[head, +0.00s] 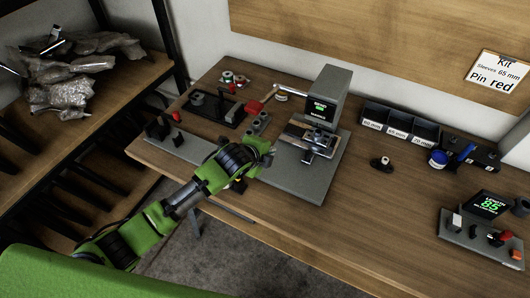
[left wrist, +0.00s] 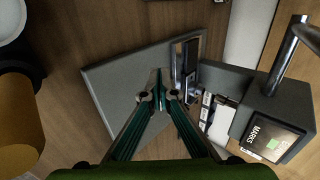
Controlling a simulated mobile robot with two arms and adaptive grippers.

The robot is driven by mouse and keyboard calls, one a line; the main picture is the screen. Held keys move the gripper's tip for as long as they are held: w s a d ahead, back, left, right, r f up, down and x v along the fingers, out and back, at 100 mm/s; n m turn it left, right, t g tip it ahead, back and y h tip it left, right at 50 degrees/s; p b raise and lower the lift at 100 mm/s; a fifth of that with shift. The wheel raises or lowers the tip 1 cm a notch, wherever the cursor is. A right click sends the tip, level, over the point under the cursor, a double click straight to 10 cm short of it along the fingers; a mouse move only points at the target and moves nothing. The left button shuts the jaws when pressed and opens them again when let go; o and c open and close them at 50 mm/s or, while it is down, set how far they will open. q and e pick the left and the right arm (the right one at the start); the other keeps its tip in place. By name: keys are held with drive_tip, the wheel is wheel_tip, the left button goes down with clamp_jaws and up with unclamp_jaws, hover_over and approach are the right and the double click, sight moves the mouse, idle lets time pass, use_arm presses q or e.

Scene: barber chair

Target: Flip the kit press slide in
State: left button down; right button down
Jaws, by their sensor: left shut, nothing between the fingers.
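The kit press (head: 331,92) stands on a grey base plate (head: 300,182) in the middle of the table. Its slide (head: 313,139), a metal and dark block, sits at the front below the press head. My left gripper (head: 267,148) is shut and empty, just left of the slide. In the left wrist view the fingertips (left wrist: 158,95) meet above the grey base plate (left wrist: 105,85). The press head (left wrist: 275,115) and the slide's dark and metal parts (left wrist: 188,62) lie to their right. Whether the fingertips touch the slide cannot be told. My right gripper is not in view.
Left of the press is a dark fixture (head: 212,108) with red handles. Labelled bins (head: 402,123) stand at the back right. A small dark part (head: 380,163) and a display unit (head: 486,208) are on the right.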

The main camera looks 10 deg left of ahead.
use_arm(q)
drive_tip(key=v, duration=0.4)
drive_tip(key=shift+f, duration=0.1)
drive_tip(key=shift+s, duration=0.15)
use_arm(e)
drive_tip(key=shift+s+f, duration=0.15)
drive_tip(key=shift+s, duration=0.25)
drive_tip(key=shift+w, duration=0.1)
